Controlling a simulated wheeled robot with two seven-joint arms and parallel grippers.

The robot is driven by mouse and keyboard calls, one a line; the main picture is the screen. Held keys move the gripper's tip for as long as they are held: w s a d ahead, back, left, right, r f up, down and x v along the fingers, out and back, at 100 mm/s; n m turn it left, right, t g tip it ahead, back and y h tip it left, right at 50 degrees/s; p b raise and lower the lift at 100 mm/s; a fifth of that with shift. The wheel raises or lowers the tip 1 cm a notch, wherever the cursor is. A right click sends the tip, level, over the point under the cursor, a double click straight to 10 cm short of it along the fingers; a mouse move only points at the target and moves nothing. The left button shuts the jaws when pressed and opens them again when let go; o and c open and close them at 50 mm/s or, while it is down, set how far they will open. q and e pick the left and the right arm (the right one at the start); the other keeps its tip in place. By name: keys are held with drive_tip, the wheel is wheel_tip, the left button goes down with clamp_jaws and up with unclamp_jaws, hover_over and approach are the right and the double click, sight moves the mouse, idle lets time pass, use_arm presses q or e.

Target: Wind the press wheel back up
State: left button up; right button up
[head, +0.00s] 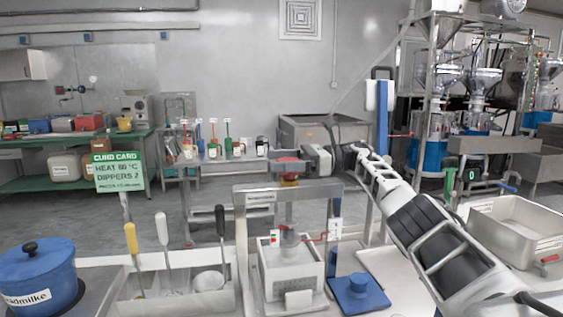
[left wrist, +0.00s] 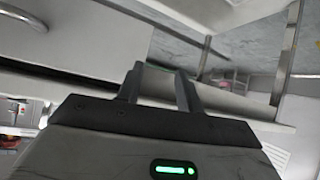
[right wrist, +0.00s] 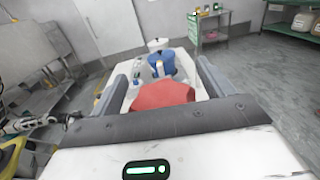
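In the right wrist view the red wheel (right wrist: 162,95) shows between the spread fingers, with a gap visible on the right side; contact cannot be told. The press's white perforated box (head: 290,270) stands below the spindle. My left gripper (left wrist: 162,85) is out of the head view; in its wrist view its fingers are apart with nothing between them.
A blue pot (head: 40,275) and a tray with several utensils (head: 190,290) stand to the left. A steel basin (head: 515,225) is at the right. The press frame's posts (head: 241,225) stand close around the spindle.

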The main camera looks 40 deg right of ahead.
sight(282, 160)
wheel_tip(282, 160, up, 3)
drive_tip(key=shift+r+b, duration=0.2)
drive_tip(key=shift+b, duration=0.2)
drive_tip(key=shift+s+a+b, duration=0.2)
drive_tip(key=shift+s+b, duration=0.05)
drive_tip(key=shift+b, duration=0.05)
use_arm(q)
drive_tip(key=f+b, duration=0.1)
drive_tip(key=b, duration=0.1)
drive_tip(key=f+b, duration=0.1)
drive_tip(key=b, duration=0.1)
drive_tip(key=shift+w+d+n+t+h+b, duration=0.1)
drive_tip(key=shift+d+n+t+h+b, duration=0.2)
drive_tip(key=shift+d+n, duration=0.1)
use_arm(e)
drive_tip(key=s+a+r, duration=0.8)
drive_tip(key=s+r, duration=0.1)
drive_tip(key=s, duration=0.1)
drive_tip(key=shift+s+a+r, duration=0.2)
drive_tip(key=shift+r, duration=0.1)
